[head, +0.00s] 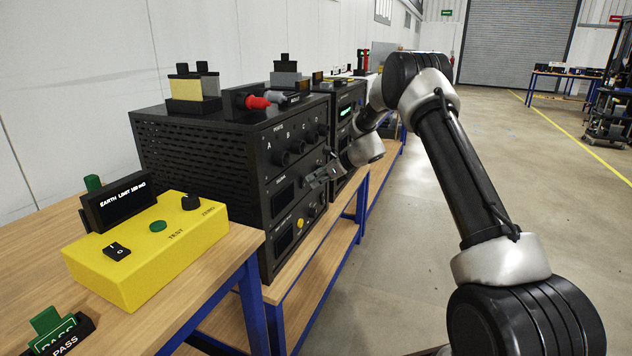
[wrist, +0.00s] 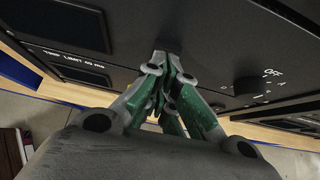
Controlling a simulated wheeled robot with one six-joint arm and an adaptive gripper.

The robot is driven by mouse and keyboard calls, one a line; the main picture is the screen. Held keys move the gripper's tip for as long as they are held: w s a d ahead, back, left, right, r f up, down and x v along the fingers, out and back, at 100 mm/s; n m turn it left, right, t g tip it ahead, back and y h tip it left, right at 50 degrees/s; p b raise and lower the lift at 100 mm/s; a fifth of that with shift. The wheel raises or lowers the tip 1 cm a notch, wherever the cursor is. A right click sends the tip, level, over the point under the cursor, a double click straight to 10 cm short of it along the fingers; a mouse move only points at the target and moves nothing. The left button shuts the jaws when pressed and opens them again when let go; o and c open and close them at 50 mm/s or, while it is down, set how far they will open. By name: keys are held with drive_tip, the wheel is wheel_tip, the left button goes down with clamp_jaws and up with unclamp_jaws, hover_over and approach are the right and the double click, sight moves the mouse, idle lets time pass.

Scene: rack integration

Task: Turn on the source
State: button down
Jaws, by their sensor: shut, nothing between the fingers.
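The black rack unit (head: 200,150) stands on the bench, its front facing right. The front has a row of port knobs on top, a middle panel with a dark display (head: 283,199), and a lower panel with a yellow button (head: 300,223). My gripper (head: 316,181) is at the middle panel, shut and empty. Contact cannot be told. No label reading "source" is legible.
A yellow test box (head: 145,245) with a rocker switch and green button sits on the near bench. Another black unit (head: 345,112) stands beyond. The floor (head: 430,270) to the right is clear.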

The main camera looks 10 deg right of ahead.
drive_tip(key=shift+w+a+r, duration=0.25)
drive_tip(key=shift+a, duration=0.15)
drive_tip(key=shift+r, duration=0.1)
drive_tip(key=shift+r, duration=0.75)
drive_tip(key=v, duration=1.3)
drive_tip(key=shift+a+r, duration=0.15)
drive_tip(key=shift+r, duration=0.2)
drive_tip(key=shift+w, duration=0.1)
